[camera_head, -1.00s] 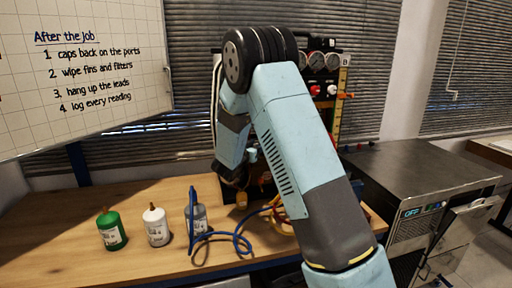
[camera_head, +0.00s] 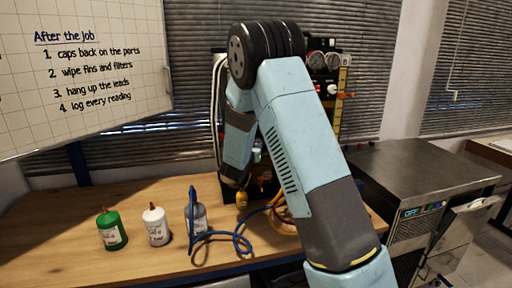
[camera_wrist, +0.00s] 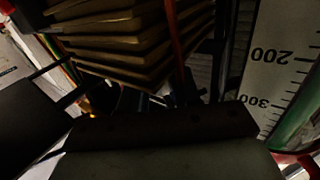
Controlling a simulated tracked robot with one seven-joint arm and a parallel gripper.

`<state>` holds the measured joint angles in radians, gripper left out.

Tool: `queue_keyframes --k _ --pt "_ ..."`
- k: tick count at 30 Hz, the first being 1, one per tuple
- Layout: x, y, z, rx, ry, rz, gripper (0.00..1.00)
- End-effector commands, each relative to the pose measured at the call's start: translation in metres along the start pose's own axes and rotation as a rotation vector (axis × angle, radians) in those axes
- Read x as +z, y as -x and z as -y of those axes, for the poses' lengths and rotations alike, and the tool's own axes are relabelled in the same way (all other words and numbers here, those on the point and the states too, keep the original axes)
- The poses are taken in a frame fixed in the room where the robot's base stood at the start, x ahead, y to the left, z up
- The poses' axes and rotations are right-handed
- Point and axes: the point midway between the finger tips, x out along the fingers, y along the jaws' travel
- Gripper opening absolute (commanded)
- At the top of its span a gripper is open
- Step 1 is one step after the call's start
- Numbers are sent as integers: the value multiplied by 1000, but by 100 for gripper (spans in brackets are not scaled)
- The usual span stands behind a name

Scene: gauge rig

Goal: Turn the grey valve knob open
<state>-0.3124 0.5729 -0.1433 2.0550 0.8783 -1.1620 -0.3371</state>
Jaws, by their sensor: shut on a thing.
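My gripper (camera_wrist: 160,125) fills the lower part of the wrist view as dark, blurred shapes. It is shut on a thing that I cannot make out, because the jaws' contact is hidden. In the head view my arm reaches down to the black gauge rig and covers much of its front. The rig carries round gauges (camera_head: 317,60) at its top. A small pale knob (camera_head: 332,89) shows right of my arm, with an orange handle (camera_head: 347,95) beside it. I cannot pick out the grey valve knob for certain in either view.
Bronze fins (camera_wrist: 130,35) and a white scale (camera_wrist: 275,65) stand close in the wrist view. Green (camera_head: 111,231), white (camera_head: 156,227) and grey (camera_head: 196,218) bottles stand on the wooden bench (camera_head: 60,245). A blue hose (camera_head: 235,238) loops there. A metal cabinet (camera_head: 425,170) stands right.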

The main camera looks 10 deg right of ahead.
Motion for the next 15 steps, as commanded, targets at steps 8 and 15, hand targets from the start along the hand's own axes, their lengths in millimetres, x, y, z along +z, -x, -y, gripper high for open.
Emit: queue_keyframes --k 8,15 --pt "0 0 -1 -196 1 1 2" --pt "0 0 -1 -349 0 1 2"
